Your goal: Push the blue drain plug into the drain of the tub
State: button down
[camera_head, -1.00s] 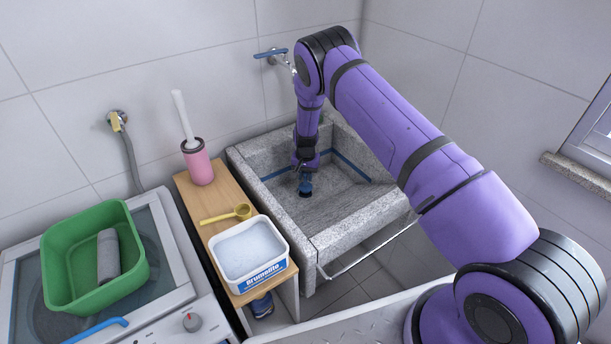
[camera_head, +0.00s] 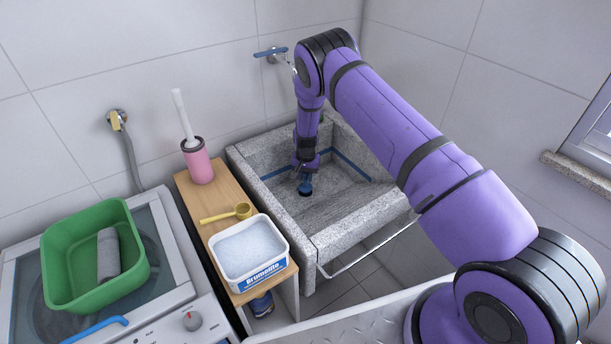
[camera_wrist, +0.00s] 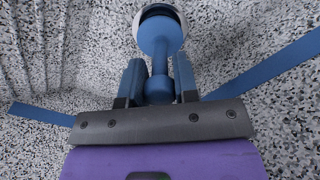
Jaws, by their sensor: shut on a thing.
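The stone tub (camera_head: 335,206) stands in the corner with my arm reaching down into it. My gripper (camera_head: 305,177) is low over the tub floor. In the wrist view my gripper (camera_wrist: 160,78) is shut on the stem of the blue drain plug (camera_wrist: 160,32). The plug's round head lies beyond the fingertips, with a pale drain rim (camera_wrist: 139,22) and a dark gap showing around part of it. In the head view the blue plug (camera_head: 305,188) is small, just above or at the dark drain. I cannot tell how deep it sits.
A wooden stand left of the tub holds a white tub of powder (camera_head: 249,257), a yellow scoop (camera_head: 228,214) and a pink brush holder (camera_head: 199,165). A green basin (camera_head: 95,256) sits on the washer. A tap (camera_head: 271,53) is on the wall behind. A blue stripe (camera_head: 349,164) runs around the tub's inside.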

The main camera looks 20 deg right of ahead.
jog(key=shift+f, duration=0.75)
dwell(0.8)
jog(key=c, duration=0.8)
grip_release()
